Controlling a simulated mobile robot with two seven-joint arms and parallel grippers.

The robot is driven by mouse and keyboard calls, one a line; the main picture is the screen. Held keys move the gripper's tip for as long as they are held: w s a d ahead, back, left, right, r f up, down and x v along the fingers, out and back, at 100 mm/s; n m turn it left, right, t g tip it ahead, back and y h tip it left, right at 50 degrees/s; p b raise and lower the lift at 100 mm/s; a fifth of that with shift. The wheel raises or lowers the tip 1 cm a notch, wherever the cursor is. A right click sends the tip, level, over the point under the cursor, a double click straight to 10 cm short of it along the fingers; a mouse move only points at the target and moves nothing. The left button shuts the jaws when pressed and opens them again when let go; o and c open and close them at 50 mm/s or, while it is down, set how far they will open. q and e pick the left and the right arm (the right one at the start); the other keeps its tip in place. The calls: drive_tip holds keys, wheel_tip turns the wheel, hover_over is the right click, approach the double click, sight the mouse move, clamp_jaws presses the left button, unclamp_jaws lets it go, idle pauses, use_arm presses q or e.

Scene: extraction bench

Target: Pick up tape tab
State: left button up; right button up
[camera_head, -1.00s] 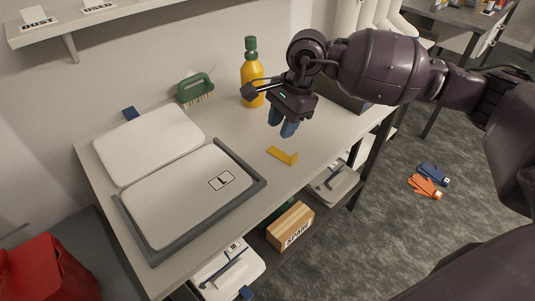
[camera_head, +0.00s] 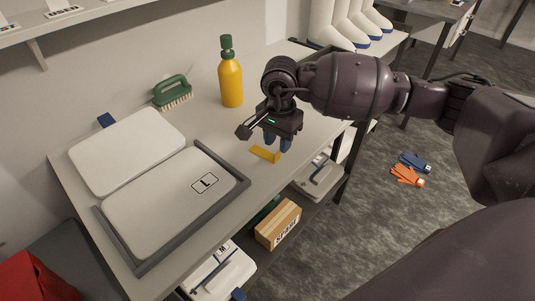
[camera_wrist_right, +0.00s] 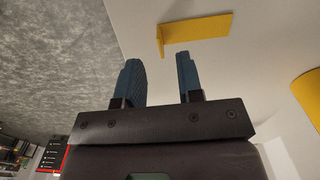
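The tape tab is a small yellow L-shaped strip (camera_head: 263,154) with one end bent up, lying on the bench near its front edge. It also shows at the top of the right wrist view (camera_wrist_right: 200,30), beyond the fingertips. My right gripper (camera_head: 277,145) is just above and beside the tab, pointing down. In the right wrist view its two blue fingers (camera_wrist_right: 158,60) stand apart with nothing between them, and the tab is not touched. My left gripper is not in view.
A yellow bottle with a green cap (camera_head: 231,80) and a green brush (camera_head: 172,92) stand behind on the bench. Two white panels lie at left, the nearer (camera_head: 165,205) inside a grey frame (camera_head: 238,176). A cardboard box (camera_head: 278,224) is below the bench.

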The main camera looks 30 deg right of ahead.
sight(277, 153)
wheel_tip(277, 153, down, 5)
drive_tip(key=shift+r, duration=0.15)
drive_tip(key=shift+r, duration=0.1)
clamp_jaws()
